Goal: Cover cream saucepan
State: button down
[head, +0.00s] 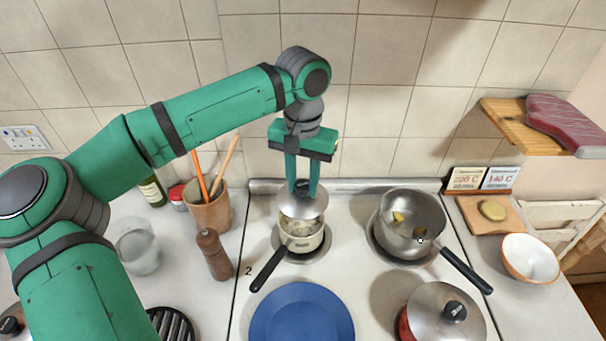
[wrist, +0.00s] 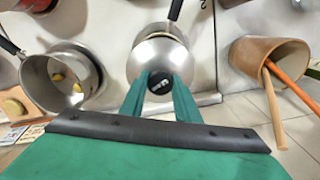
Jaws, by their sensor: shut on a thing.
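The cream saucepan (head: 304,237) stands on the back left burner of the cooker, its black handle pointing to the front left. My gripper (head: 303,190) is shut on the black knob of a steel lid (head: 303,205). In the head view the lid hangs over the back part of the saucepan, and the front of the pan's inside shows below it. In the wrist view my gripper (wrist: 160,84) holds the lid (wrist: 160,55) by its knob, and the lid hides most of the pan. I cannot tell whether the lid touches the rim.
A steel saucepan (head: 410,218) with food in it stands to the right. A blue plate (head: 302,315) and a pan with a steel lid (head: 446,315) are in front. A pepper mill (head: 214,254) and a utensil pot (head: 210,208) stand at left. The tiled wall is close behind.

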aim_at(301, 200)
jog(key=shift+s+a+f, duration=0.15)
jog(key=shift+s+f, duration=0.05)
jog(key=shift+f, duration=0.2)
jog(key=shift+s+f, duration=0.15)
jog(key=shift+f, duration=2.15)
jog(key=shift+f, duration=0.6)
dwell(0.5)
jog(key=c, duration=1.3)
grip_release()
jog(key=shift+o, duration=0.7)
jog(key=o, duration=0.5)
jog(key=shift+c, duration=0.2)
